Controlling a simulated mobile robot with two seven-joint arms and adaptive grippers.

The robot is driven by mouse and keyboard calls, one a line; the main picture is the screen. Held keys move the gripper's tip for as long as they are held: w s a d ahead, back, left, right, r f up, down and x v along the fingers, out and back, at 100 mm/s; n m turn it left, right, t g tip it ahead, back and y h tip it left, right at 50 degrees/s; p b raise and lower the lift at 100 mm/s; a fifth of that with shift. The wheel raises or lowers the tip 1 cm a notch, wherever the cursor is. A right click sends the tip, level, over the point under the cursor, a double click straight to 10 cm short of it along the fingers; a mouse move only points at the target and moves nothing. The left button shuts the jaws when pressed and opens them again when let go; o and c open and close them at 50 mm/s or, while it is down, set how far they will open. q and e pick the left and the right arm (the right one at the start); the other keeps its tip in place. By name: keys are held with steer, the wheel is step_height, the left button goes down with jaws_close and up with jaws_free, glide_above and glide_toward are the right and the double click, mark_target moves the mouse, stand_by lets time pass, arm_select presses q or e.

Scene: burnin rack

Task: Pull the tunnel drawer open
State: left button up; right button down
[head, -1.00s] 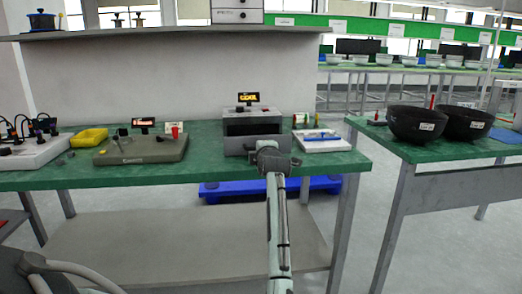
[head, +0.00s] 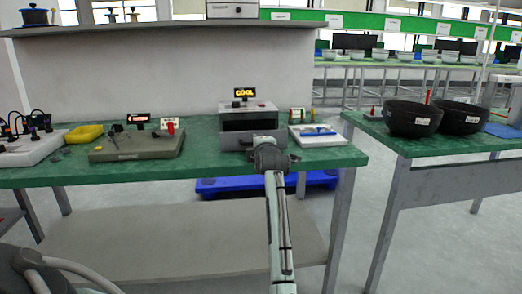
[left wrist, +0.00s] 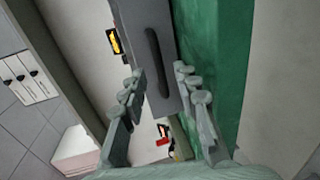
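The tunnel (head: 231,111) is a grey box on the green bench, with a lit display reading COOL above it and a dark band across its front. The left gripper (left wrist: 164,88) is open there, fingertips apart near the slot's end; contact cannot be told. My right gripper is out of view.
A grey-green fixture (head: 138,148) and a yellow tray (head: 84,133) lie left of the tunnel. A white tray with a blue item (head: 318,135) is close on its right. Black bowls (head: 412,119) stand on the right table.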

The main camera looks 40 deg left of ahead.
arm_select(q)
steer(key=v, duration=0.9)
steer(key=shift+s+d, duration=0.2)
steer(key=shift+s, duration=0.05)
steer(key=shift+r, duration=0.1)
steer(key=shift+s, duration=0.1)
